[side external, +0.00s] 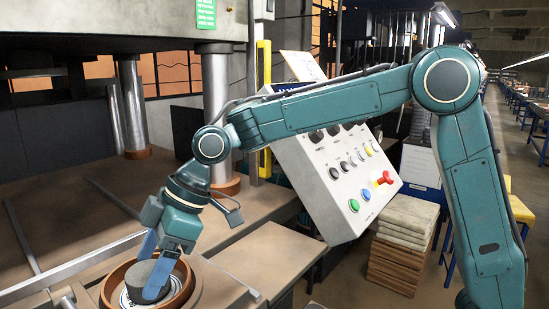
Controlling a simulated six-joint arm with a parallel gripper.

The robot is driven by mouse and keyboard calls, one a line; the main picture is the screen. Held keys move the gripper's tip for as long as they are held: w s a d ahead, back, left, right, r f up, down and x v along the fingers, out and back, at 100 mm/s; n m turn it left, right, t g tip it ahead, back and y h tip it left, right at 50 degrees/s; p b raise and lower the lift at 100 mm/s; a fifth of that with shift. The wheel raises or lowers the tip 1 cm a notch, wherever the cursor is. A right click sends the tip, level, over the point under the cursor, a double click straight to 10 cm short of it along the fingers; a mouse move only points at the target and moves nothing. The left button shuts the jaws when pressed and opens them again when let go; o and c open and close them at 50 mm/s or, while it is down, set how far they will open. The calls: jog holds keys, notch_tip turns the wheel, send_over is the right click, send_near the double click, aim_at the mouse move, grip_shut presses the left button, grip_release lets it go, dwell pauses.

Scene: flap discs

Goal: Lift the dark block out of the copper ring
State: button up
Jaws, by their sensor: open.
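The dark block (148,283) is a round grey-black piece sitting inside the copper ring (187,290) at the lower left of the side external view. A pale disc with dark markings shows under the block, inside the ring. My gripper (151,268) points down over the ring, with its blue fingers apart. One finger is at the left of the block and the other is in front of its right side. The jaws are open around the block; whether either finger touches it I cannot tell. Part of the block is hidden by the right finger.
A grey control box (335,180) with coloured buttons stands right of my gripper. Metal press columns (218,110) rise behind, under a heavy upper plate. A metal rod (75,270) lies left of the ring. The brown bed (60,210) behind is mostly clear.

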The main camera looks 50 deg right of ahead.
jog(key=shift+x, duration=1)
jog(key=shift+c, duration=0.4)
jog(key=shift+r, duration=0.1)
jog(key=c, duration=0.9)
jog(key=shift+o, duration=0.2)
jog(key=shift+r, duration=5)
jog(key=shift+r, duration=0.1)
notch_tip(320, 180, up, 7)
send_over(146, 272)
